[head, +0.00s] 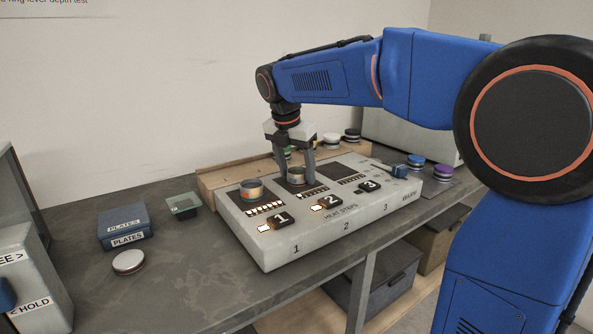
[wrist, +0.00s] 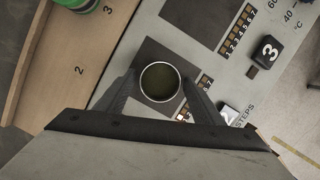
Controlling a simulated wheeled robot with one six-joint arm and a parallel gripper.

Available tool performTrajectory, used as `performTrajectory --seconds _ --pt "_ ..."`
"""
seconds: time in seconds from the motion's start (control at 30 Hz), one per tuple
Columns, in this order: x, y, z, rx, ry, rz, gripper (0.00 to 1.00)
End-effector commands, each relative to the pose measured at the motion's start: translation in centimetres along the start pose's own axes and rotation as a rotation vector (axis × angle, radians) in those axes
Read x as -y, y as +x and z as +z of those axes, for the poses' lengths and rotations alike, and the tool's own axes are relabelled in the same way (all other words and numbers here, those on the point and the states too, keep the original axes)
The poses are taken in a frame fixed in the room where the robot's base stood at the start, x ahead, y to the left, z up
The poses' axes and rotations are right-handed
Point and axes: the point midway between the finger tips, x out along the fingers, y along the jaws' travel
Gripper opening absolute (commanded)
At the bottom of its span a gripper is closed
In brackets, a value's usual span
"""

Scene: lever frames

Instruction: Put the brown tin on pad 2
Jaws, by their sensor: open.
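The brown tin (head: 296,175) stands upright on pad 2, the dark square (wrist: 152,52) in the middle of the grey heating block. The wrist view shows the tin (wrist: 160,82) from above, with a pale round rim and a dark inside. My gripper (head: 295,180) is open and pointing down, one finger on each side of the tin. In the wrist view the fingertips (wrist: 160,84) flank it closely. I cannot tell whether either finger touches it. The fingers partly hide the tin in the head view.
Pad 3 (head: 343,172) is bare. Several lidded tins, one white (head: 332,140), stand behind the block. Blue and purple-lidded tins (head: 416,162) are at the right. A PLATES box (head: 125,225) and a round lidded tin (head: 129,262) lie left.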

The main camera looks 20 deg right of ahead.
Motion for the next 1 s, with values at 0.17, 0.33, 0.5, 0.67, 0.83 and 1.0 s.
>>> performTrajectory --seconds 0.17,0.33,0.5,0.67,0.83,1.0 --pt "0.0 -1.0 0.1 0.001 0.0 0.001 0.62" --pt "-0.1 -3.7 0.1 0.001 0.0 0.003 0.62" --pt "-0.1 -7.1 0.1 0.001 0.0 0.003 0.62" --pt "-0.1 -9.8 0.1 0.001 0.0 0.002 0.62" --pt "0.0 -11.6 0.1 0.0 0.0 0.001 0.62" --pt "0.0 -12.2 0.1 0.0 0.0 0.0 0.62"
